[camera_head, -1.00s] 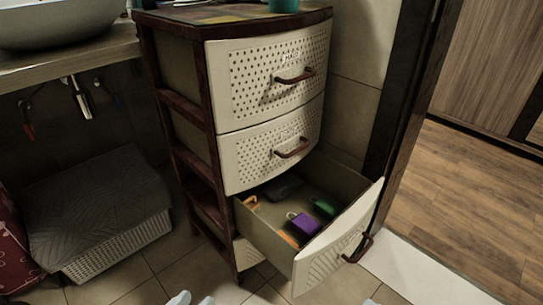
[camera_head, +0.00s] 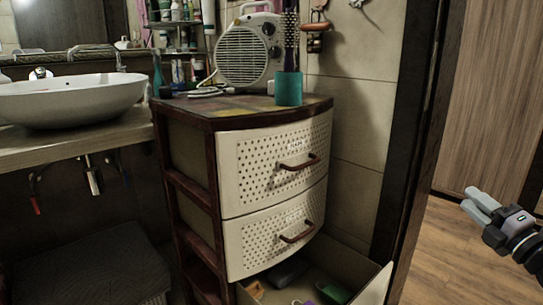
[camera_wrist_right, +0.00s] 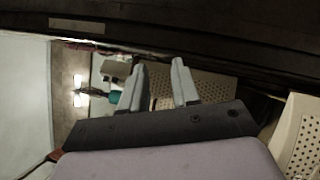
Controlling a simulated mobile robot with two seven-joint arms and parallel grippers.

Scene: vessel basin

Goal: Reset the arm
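My right gripper (camera_head: 474,206) is at the right edge of the head view, in front of the doorway, with its pale grey fingers pointing up and left. In the right wrist view its two fingers (camera_wrist_right: 160,84) stand apart with nothing between them. It is open and clear of the cabinet. My left gripper is not in view.
A drawer cabinet (camera_head: 275,170) stands in the middle, its lowest visible drawer (camera_head: 376,286) pulled open with small items inside. A heater (camera_head: 249,48) and teal cup (camera_head: 289,88) stand on top. A sink (camera_head: 70,100) is left. The doorway floor (camera_head: 440,250) is free.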

